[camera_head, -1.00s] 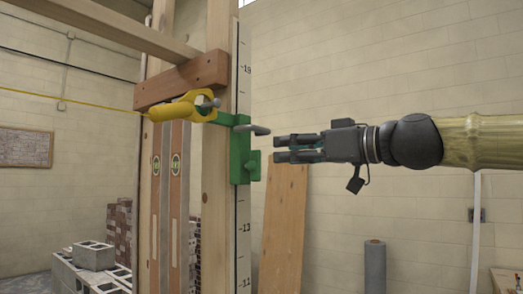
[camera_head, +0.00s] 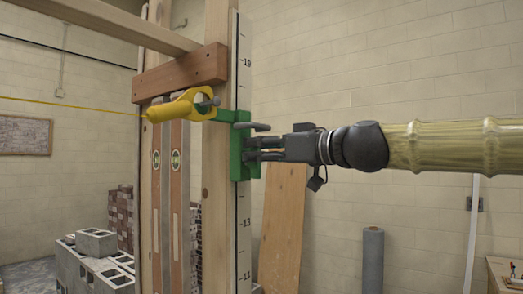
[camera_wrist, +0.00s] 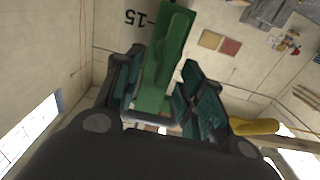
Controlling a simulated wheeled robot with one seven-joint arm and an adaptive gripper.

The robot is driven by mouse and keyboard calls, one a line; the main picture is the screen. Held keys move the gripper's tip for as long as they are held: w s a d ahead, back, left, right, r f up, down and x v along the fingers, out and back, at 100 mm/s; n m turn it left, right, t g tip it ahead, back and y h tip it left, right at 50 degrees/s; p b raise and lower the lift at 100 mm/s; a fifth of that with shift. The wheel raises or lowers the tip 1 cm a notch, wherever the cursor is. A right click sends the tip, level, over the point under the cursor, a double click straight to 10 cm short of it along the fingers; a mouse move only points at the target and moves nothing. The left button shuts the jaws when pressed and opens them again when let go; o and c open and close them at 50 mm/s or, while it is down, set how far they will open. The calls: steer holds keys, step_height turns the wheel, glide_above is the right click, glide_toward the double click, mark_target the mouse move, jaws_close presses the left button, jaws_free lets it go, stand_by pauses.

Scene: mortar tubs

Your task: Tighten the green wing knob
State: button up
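The green bracket (camera_head: 237,165) sits on the numbered pole (camera_head: 243,90) at the wooden post. In the wrist view the bracket (camera_wrist: 152,98) lies ahead, and the raised elongated green wing knob (camera_wrist: 173,45) shows between and beyond my fingertips. My gripper (camera_head: 252,150) reaches in from the right at the bracket's face, its fingertips largely covering the knob in the head view. In the wrist view my gripper (camera_wrist: 160,85) has its two fingers apart, with a gap to either side of the green part. I cannot tell whether a finger touches it.
A grey bar (camera_head: 252,127) sticks out just above my fingers. A yellow line holder (camera_head: 182,106) with a taut yellow string is to the left. A leaning board (camera_head: 282,215) and a grey roll (camera_head: 373,260) stand behind. Concrete blocks (camera_head: 95,243) are lower left.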

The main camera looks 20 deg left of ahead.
jaws_close()
